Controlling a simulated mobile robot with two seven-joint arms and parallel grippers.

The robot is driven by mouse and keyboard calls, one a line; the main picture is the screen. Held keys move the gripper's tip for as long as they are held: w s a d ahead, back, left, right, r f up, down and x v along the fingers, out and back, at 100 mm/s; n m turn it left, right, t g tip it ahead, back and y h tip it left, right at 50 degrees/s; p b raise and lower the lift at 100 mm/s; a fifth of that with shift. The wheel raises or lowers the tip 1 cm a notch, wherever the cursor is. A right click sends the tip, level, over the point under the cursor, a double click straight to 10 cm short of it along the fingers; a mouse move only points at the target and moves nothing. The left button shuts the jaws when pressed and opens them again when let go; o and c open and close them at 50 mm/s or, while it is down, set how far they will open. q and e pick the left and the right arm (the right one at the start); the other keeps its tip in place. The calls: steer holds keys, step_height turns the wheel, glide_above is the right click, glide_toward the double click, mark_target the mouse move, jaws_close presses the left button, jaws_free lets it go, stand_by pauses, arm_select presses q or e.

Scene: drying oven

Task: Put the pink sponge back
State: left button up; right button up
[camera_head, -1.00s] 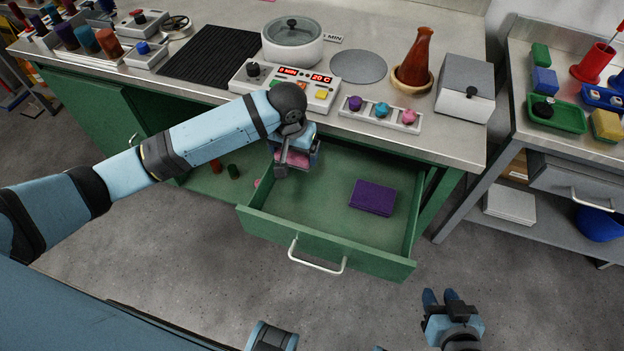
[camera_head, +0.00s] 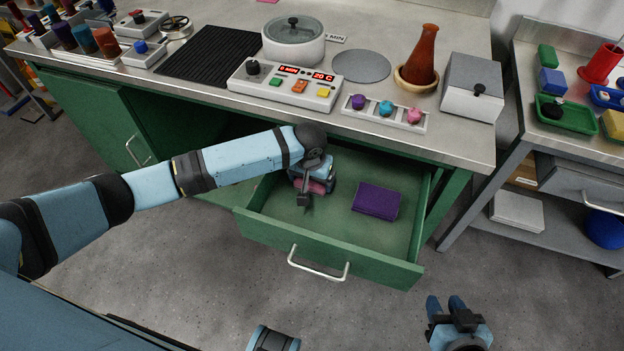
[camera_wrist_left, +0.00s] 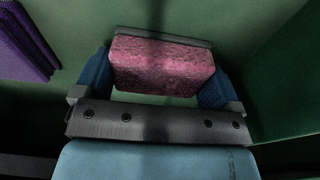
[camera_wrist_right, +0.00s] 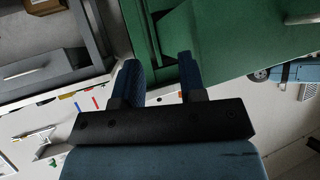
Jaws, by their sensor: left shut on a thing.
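The pink sponge (camera_wrist_left: 162,66) is a speckled pink block with a grey layer along one edge. My left gripper (camera_head: 314,188) is shut on it, with one finger on each side in the left wrist view. In the head view the sponge (camera_head: 316,187) shows partly under the gripper, inside the open green drawer (camera_head: 330,228). Whether it touches the drawer floor I cannot tell. My right gripper (camera_head: 447,306) is open and empty, away from the bench at the lower right; its two fingers stand apart in the right wrist view (camera_wrist_right: 160,75).
A folded purple cloth-like item (camera_head: 376,201) lies in the drawer, right of the left gripper. The drawer front with its white handle (camera_head: 318,264) stands out from the bench. The bench top (camera_head: 445,135) overhangs the drawer's back. Drawer floor is free in front of the purple item.

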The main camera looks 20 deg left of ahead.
mark_target(310, 182)
arm_select(q)
steer(key=shift+r, duration=0.1)
steer(key=o, duration=0.6)
steer(key=shift+c, duration=0.2)
step_height(310, 182, up, 12)
steer(key=s+p, duration=0.1)
steer(key=p, duration=0.2)
steer(key=shift+s, duration=0.2)
arm_select(e)
steer(key=shift+s+d+r, duration=0.2)
arm_select(q)
steer(key=shift+s, duration=0.1)
arm_select(e)
steer(key=shift+r, duration=0.1)
